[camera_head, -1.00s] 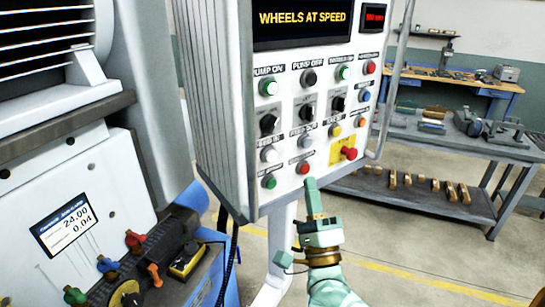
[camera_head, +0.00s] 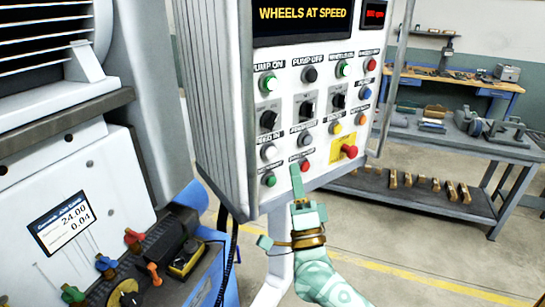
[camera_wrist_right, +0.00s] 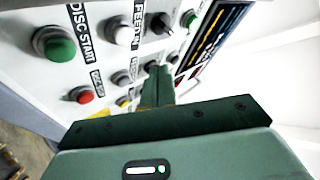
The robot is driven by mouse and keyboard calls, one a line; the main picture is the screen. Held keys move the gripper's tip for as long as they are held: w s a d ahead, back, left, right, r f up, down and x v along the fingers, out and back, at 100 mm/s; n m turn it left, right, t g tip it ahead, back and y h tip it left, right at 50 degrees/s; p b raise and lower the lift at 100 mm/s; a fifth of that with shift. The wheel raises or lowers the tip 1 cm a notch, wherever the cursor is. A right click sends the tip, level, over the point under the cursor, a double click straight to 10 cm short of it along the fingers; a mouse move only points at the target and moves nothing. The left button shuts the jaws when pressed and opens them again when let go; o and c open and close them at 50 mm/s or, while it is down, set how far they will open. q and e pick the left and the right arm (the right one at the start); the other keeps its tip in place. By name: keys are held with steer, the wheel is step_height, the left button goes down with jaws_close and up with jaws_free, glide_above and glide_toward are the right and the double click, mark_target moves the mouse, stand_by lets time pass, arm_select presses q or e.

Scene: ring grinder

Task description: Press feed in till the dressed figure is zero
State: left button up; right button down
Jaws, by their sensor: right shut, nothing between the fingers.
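The white FEED IN button (camera_head: 269,153) is on the lower left of the control panel (camera_head: 235,60), above the green DISC START button (camera_head: 270,180). In the right wrist view the FEED IN button (camera_wrist_right: 121,32) is beside the green DISC START button (camera_wrist_right: 55,44). My right gripper (camera_head: 296,170) is shut and empty, its tip pointing up at the panel's lower part, between the green and red buttons. I cannot tell whether it touches the panel. A readout card (camera_head: 64,223) on the machine shows 24.00 and 0.04; its small labels are unreadable. My left gripper is not in view.
The panel display (camera_head: 302,15) reads WHEELS AT SPEED. A red mushroom button (camera_head: 349,151) on a yellow plate sticks out at the lower right. A grey grinder body (camera_head: 50,160) stands left. A shelf with brass-coloured parts (camera_head: 440,185) stands behind.

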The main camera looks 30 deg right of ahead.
steer(key=shift+w+a+b, duration=0.15)
steer(key=shift+w+b, duration=0.05)
steer(key=shift+w, duration=1)
steer(key=shift+w+a+b, duration=0.15)
steer(key=shift+w, duration=1.05)
steer(key=shift+w, duration=0.1)
steer(key=shift+w+a, duration=0.1)
steer(key=shift+w, duration=0.2)
steer(key=shift+w, duration=0.5)
stand_by(0.8)
steer(key=shift+s, duration=0.15)
steer(key=shift+s+p, duration=0.4)
steer(key=shift+s, duration=0.35)
steer(key=shift+s+d+p, duration=0.2)
steer(key=shift+s+p, duration=0.25)
steer(key=shift+s, duration=0.8)
steer(key=shift+s+d+p, duration=0.2)
steer(key=shift+s+p, duration=0.25)
steer(key=shift+s, duration=0.75)
